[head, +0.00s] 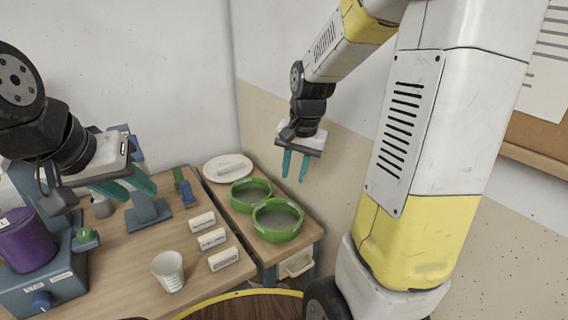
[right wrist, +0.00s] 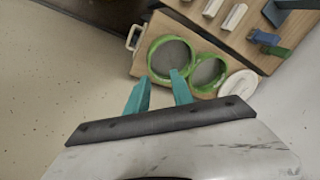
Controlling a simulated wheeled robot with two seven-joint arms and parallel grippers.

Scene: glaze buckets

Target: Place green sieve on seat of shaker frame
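Two green-rimmed sieves sit side by side on a small wooden side table: a nearer one (head: 278,220) and a farther one (head: 250,194). In the right wrist view they are the left sieve (right wrist: 171,59) and the right sieve (right wrist: 208,70). My right gripper (head: 294,178) is open and empty, above and apart from the sieves; its teal fingers (right wrist: 158,84) point towards them. My left gripper (head: 138,192) appears open and empty over the main table. A blue stand (head: 148,212) below it may be the shaker frame; I cannot tell for sure.
A white plate (head: 228,167) lies behind the sieves. Several white labelled blocks (head: 212,239) and a white cup (head: 168,271) stand on the main table (head: 130,275). A purple container (head: 26,240) sits on blue equipment at left. A round yellow-rimmed top (head: 250,305) is in front.

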